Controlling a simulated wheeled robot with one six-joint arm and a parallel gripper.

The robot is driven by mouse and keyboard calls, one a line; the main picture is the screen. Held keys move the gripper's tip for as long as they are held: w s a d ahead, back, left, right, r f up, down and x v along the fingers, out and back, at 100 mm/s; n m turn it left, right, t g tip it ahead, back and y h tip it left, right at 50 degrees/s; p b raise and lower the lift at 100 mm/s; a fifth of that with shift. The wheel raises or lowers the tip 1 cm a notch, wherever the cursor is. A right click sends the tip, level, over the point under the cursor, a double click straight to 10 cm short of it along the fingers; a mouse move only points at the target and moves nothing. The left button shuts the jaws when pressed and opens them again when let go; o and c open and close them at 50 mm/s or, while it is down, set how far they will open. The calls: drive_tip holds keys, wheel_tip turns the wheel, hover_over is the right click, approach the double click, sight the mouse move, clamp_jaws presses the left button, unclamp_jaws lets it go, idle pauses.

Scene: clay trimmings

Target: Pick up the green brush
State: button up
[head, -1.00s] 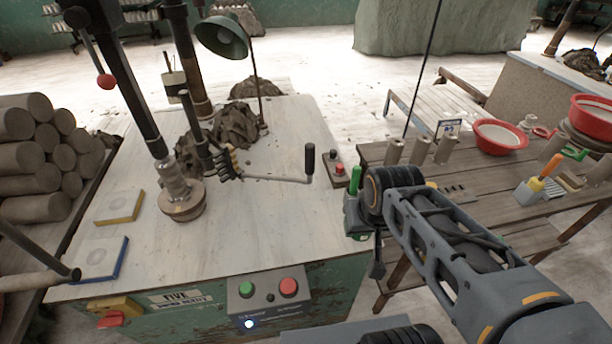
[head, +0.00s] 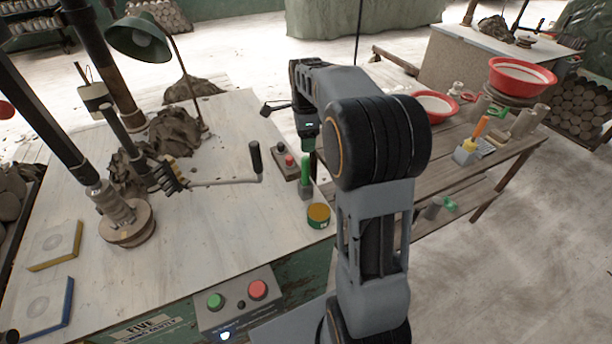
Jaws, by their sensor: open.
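The green brush (head: 305,169) stands upright, its green handle up, in a small grey holder (head: 307,191) at the right edge of the pale worktable (head: 215,225). My gripper (head: 308,148) hangs at the end of my bent arm, just above and close to the green handle. It is open, and its fingers are small and partly hidden by my arm. I cannot tell whether they touch the handle. The brush's lower end is hidden in the holder.
A green and yellow tin (head: 318,215) stands just in front of the holder. A control box with a red button (head: 288,161) lies close behind it. A crank handle (head: 255,160) rises to the left. An orange-handled brush (head: 480,127) stands on the wooden bench (head: 440,165) at right.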

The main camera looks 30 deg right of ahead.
sight(305, 167)
wheel_tip(305, 167, down, 11)
drive_tip(key=shift+a+r, duration=0.1)
idle(0.6)
drive_tip(key=c, duration=1)
